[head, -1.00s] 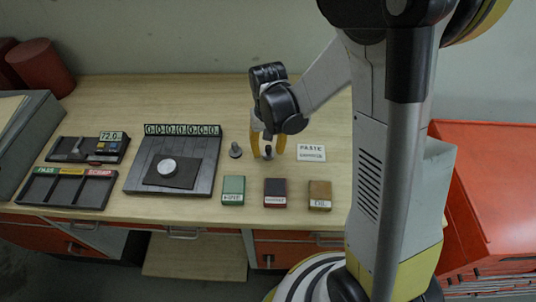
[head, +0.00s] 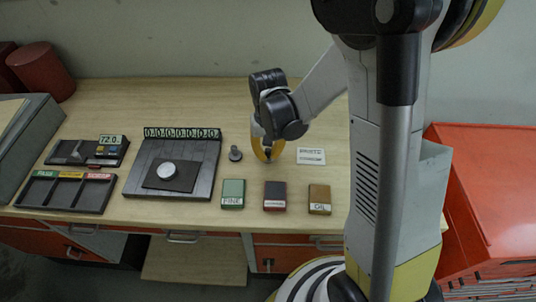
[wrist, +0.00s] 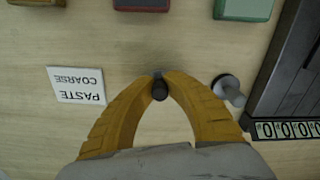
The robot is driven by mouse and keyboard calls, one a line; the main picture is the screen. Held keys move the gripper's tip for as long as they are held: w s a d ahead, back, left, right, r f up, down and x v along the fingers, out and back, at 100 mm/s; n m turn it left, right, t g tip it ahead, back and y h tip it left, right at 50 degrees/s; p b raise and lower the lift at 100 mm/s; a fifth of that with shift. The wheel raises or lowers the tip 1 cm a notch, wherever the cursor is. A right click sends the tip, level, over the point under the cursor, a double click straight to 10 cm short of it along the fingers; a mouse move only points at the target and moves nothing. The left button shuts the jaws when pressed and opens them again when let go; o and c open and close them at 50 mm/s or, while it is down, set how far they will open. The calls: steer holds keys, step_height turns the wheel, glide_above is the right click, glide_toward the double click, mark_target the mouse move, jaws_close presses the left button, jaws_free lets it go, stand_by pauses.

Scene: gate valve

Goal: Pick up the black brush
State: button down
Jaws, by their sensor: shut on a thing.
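My gripper (head: 267,158) is over the wooden bench, right of the dark board. In the wrist view, its yellow fingers (wrist: 160,76) are shut at the tips on a small black piece, the black brush (wrist: 159,90). Only its dark rounded end and a little of its stem show between the tips; the fingers hide the rest. In the head view the fingers nearly cover it. I cannot tell whether it is clear of the bench top.
A grey knob-like piece (head: 235,153) stands close left of my gripper. A "PASTE COARSE" card (head: 311,156) lies to the right. Green (head: 233,193), dark red (head: 275,195) and brown (head: 319,199) blocks line the front. The dark board (head: 173,165) bears a round disc.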

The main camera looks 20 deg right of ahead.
steer(key=r, duration=0.1)
steer(key=r+p, duration=0.1)
steer(key=r, duration=0.2)
steer(key=shift+s+d+r+p, duration=0.25)
steer(key=shift+s+r+p, duration=0.05)
steer(key=shift+s+r, duration=0.1)
steer(key=s+d+r+p, duration=0.2)
steer(key=s+d+r, duration=0.4)
steer(key=s+d, duration=0.1)
steer(key=shift+s+d, duration=0.2)
steer(key=shift+s, duration=0.25)
stand_by(1.0)
